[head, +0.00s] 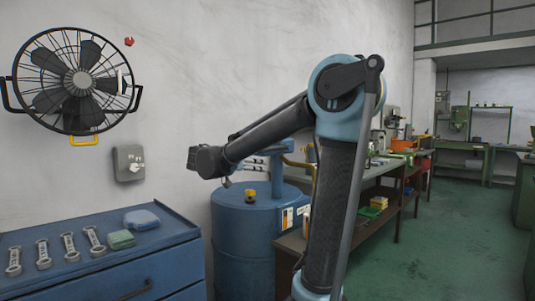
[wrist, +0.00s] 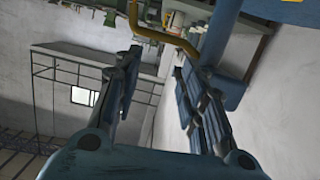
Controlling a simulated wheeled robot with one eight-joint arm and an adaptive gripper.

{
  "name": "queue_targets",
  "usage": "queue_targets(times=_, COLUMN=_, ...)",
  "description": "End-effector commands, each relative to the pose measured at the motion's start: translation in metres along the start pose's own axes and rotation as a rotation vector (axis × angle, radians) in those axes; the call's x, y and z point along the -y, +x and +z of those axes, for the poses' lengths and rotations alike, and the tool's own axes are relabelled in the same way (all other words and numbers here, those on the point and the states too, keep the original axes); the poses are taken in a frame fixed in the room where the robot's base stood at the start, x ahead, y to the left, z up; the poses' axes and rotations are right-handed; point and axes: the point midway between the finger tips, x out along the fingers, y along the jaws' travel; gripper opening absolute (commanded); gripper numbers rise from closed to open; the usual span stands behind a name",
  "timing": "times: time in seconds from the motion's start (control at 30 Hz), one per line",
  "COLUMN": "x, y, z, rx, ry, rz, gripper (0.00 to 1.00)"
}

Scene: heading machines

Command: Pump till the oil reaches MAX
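A blue oil drum (head: 243,232) stands between the blue cabinet and the workbench. A blue pump column (head: 288,160) rises from its top, with a yellow curved pipe (head: 298,163) to its right. Labels (head: 287,217) in white and orange are on the drum's right side; no oil level or MAX mark can be read. My gripper (wrist: 158,65) is open and empty in the wrist view. The yellow pipe (wrist: 152,36) and blue column (wrist: 218,40) show beyond its fingers, apart from them. In the head view my arm's dark end is left of the column, above the drum.
A workbench (head: 372,179) runs along the right; green floor (head: 440,235) is clear.

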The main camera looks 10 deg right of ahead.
Motion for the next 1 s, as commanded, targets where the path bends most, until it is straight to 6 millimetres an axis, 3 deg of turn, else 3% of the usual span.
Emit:
queue_targets(times=0.03, x=0.017, y=-0.013, z=-0.008, rx=-0.044, ry=0.046, rz=-0.017, gripper=0.38)
queue_targets(times=0.13, x=0.039, y=-0.032, z=-0.022, rx=-0.118, ry=0.136, rz=-0.039, gripper=0.38)
queue_targets(times=0.37, x=0.059, y=-0.051, z=-0.036, rx=-0.192, ry=0.230, rz=-0.069, gripper=0.38)
queue_targets(times=0.57, x=0.060, y=-0.033, z=-0.040, rx=-0.194, ry=0.234, rz=-0.067, gripper=0.38)
queue_targets(times=1.0, x=0.062, y=0.034, z=-0.053, rx=-0.193, ry=0.233, rz=-0.066, gripper=0.38)
